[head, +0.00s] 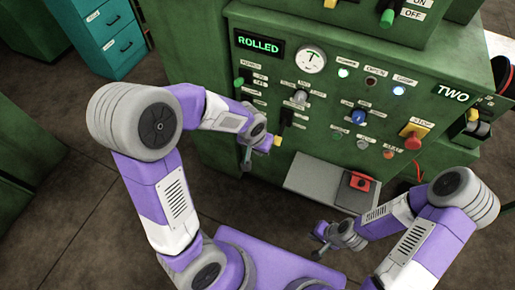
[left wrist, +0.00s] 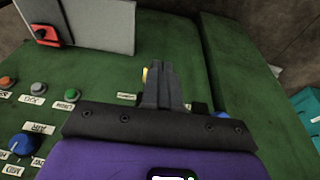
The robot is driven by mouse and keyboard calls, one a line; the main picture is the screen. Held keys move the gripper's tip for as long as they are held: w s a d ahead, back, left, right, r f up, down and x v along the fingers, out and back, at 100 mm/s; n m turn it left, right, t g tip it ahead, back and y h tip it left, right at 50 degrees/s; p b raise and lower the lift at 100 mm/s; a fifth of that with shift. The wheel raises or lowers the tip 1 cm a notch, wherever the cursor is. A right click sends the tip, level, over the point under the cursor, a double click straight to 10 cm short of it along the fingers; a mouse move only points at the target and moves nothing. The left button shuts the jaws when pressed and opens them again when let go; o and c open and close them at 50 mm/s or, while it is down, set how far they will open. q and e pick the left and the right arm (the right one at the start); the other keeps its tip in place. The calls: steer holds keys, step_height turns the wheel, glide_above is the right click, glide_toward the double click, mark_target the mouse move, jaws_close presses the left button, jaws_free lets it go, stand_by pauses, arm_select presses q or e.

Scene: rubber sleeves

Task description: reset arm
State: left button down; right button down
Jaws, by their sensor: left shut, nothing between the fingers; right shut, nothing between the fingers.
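My left gripper (head: 246,160) is shut and empty in front of the left part of the green machine panel (head: 335,95). Its closed fingers (left wrist: 160,85) also show in the left wrist view, with a small yellow part (left wrist: 145,74) partly hidden behind them. In the head view a yellow-tipped lever (head: 277,141) is just right of the left gripper; I cannot tell whether they touch. My right gripper (head: 322,240) is shut and empty, low in front of the grey shelf (head: 310,178), apart from the panel.
The panel bears a "ROLLED" display (head: 259,44), a gauge (head: 311,59), a blue knob (head: 358,117), a red-topped stop button (head: 413,141) and several lamps. A teal cabinet (head: 108,38) stands back left. Floor at lower left is clear.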

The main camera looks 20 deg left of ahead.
arm_select(q)
steer(key=shift+s+r, duration=0.25)
steer(key=shift+s, duration=0.3)
steer(key=s+d+f+n+h, duration=0.1)
steer(key=s+d+f, duration=0.1)
steer(key=s+f, duration=0.2)
steer(key=s+d+f+n+g+h, duration=0.1)
steer(key=s+f, duration=0.3)
steer(key=f, duration=0.6)
steer(key=s+d+f+n+g+h, duration=0.1)
steer(key=s+d+f, duration=0.3)
steer(key=f, duration=0.4)
steer(key=shift+h, duration=0.3)
steer(key=shift+d, duration=0.1)
